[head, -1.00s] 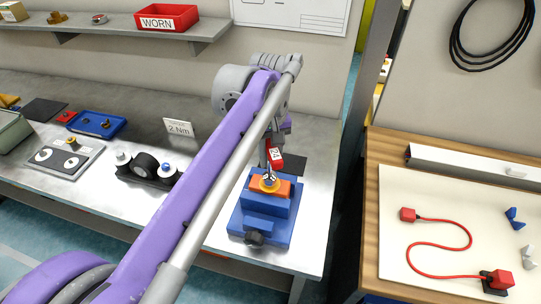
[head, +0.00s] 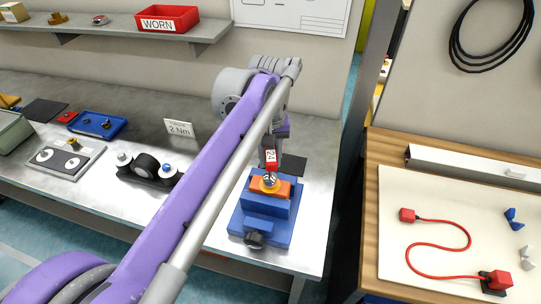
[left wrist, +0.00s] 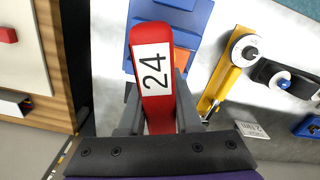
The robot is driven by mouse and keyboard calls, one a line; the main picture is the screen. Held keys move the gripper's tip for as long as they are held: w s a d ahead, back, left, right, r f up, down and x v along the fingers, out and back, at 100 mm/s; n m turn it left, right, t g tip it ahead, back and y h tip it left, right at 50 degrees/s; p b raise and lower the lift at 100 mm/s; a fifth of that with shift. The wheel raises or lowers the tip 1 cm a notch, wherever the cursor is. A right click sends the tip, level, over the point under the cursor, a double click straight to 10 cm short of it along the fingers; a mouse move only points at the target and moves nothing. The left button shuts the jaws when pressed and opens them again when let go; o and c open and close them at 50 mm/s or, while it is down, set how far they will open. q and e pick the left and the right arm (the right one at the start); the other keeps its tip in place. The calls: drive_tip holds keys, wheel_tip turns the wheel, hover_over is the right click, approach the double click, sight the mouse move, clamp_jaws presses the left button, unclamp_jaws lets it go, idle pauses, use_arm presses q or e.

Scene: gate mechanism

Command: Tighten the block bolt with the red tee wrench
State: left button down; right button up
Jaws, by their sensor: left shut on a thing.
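My left gripper (left wrist: 158,118) is shut on the red tee wrench (left wrist: 152,72), whose handle carries a white "24" label. In the head view the wrench (head: 271,160) is upright above the orange block (head: 283,187). Its lower end meets the block bolt (head: 269,183), which shows a brass-coloured ring; the exact seating is too small to tell. The orange block sits in the blue fixture (head: 262,227), and part of it (left wrist: 182,61) shows beside the handle in the left wrist view. The handle hides the bolt there. My right gripper is not in view.
A black roller stand (head: 150,172) and a "2 Nm" card (head: 179,128) are left of my arm. A yellow bar (left wrist: 229,70) lies on the bench in the left wrist view. A wooden table (head: 372,185) stands right, across a gap.

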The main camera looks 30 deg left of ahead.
use_arm(q)
drive_tip(key=shift+m, duration=0.5)
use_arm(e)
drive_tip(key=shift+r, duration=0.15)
use_arm(q)
drive_tip(key=shift+r, duration=0.15)
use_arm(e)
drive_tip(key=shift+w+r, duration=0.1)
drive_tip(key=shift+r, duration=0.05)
use_arm(q)
drive_tip(key=shift+r+p, duration=0.45)
drive_tip(key=shift+p, duration=0.05)
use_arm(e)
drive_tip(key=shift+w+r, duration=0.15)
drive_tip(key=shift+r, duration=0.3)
use_arm(q)
drive_tip(key=shift+w+r+p, duration=0.1)
drive_tip(key=shift+r+p, duration=1.4)
drive_tip(key=shift+r, duration=1.05)
drive_tip(key=shift+f, duration=0.1)
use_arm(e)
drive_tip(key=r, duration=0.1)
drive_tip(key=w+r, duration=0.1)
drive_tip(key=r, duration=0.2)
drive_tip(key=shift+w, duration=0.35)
use_arm(q)
drive_tip(key=shift+s, duration=0.2)
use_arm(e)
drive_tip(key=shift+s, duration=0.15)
